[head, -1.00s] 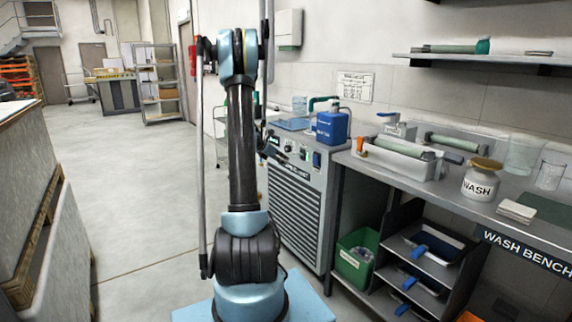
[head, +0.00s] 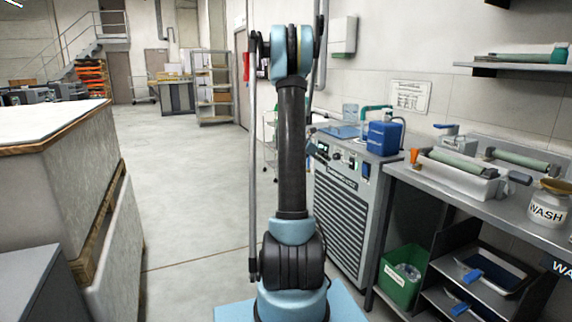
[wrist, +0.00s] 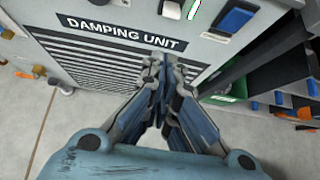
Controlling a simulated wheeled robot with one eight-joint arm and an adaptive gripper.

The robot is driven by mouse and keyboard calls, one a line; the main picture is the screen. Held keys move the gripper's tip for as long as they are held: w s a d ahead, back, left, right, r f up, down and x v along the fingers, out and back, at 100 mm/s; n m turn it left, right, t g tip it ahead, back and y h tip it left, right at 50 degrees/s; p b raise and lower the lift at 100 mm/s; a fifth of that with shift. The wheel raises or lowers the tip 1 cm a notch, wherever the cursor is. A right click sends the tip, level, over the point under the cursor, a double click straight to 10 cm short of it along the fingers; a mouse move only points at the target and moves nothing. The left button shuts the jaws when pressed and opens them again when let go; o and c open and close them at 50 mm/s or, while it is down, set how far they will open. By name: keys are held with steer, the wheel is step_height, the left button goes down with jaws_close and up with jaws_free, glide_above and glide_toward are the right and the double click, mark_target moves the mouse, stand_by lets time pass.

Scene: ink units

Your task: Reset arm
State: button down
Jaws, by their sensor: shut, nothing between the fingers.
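My arm stands upright in the middle of the head view, folded at its top joint. My gripper shows in the wrist view (wrist: 160,85), with its fingers closed together and nothing between them. It points at the front of the grey damping unit (wrist: 85,60), over the vent slots below the label. I cannot tell the exact gap between fingertips and panel. In the head view the damping unit (head: 340,205) stands right behind and to the right of my arm. The gripper itself is hidden behind my arm in the head view.
A blue container (head: 383,138) stands on the damping unit. The wash bench (head: 425,185) runs along the right, with a tray of rollers (head: 455,175) and a wash jar (head: 547,205) on it. A green bin (head: 400,278) sits below. A pale-topped counter (head: 45,135) stands left. Open floor (head: 190,180) lies between.

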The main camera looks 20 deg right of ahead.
steer(key=s+a+r+m+t+y, duration=0.15)
steer(key=s+a+m, duration=0.35)
steer(key=s+a, duration=0.5)
steer(key=s+a+r+m+y, duration=0.3)
steer(key=s+a+m, duration=0.1)
steer(key=s+a, duration=0.6)
steer(key=s+a+f+m+y, duration=0.3)
steer(key=s+a+f+m, duration=0.2)
steer(key=s+a, duration=0.3)
steer(key=s+a+f+m+y, duration=0.3)
steer(key=s+a+f+m, duration=0.2)
steer(key=s, duration=1)
steer(key=a, duration=0.3)
steer(key=shift+a, duration=0.3)
steer(key=shift+g, duration=0.25)
